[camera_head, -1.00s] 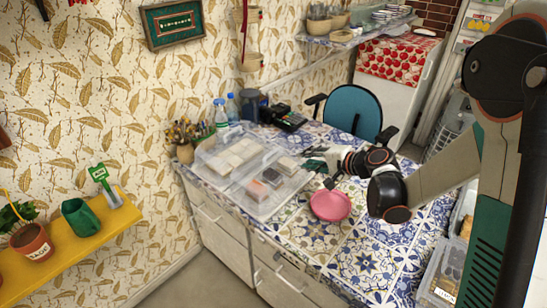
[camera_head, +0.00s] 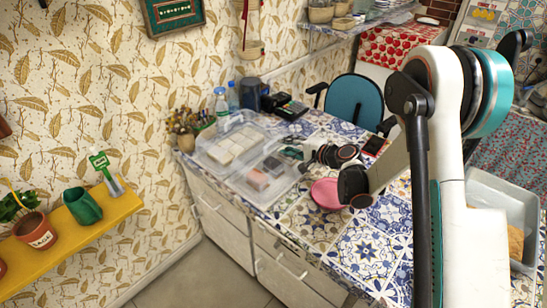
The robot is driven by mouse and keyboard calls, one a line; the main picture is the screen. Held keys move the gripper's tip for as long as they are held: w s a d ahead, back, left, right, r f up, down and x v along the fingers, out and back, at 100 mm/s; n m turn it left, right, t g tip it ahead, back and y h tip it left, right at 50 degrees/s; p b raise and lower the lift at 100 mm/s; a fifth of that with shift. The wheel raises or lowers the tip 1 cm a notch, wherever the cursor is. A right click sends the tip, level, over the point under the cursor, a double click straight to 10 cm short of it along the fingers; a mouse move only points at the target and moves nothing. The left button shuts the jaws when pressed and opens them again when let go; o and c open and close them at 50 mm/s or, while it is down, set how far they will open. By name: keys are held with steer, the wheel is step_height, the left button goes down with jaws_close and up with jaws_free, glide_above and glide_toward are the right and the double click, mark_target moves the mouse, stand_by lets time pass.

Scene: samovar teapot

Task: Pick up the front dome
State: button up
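A clear, box-like cover, which I take as the front dome (camera_head: 262,192), sits on the tiled counter over a few small pink and dark blocks. A second clear cover (camera_head: 212,150) over several pale blocks stands just behind it, to the left. My gripper (camera_head: 297,160) is at the right side of the front dome, low over the counter. Its fingers are small and dark in this view. I cannot tell whether they touch the dome or how far apart they are. My wrist and arm hide part of the counter to the right.
A pink plate (camera_head: 327,194) lies close in front of my gripper, partly hidden by my arm. Bottles (camera_head: 221,103), a dark jug and a card terminal (camera_head: 292,109) stand behind. A blue chair (camera_head: 355,108) is beyond the counter.

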mark_target(278, 150)
steer(key=shift+b+x, duration=0.8)
steer(key=shift+x, duration=1.9)
steer(key=shift+r, duration=0.15)
jaws_close()
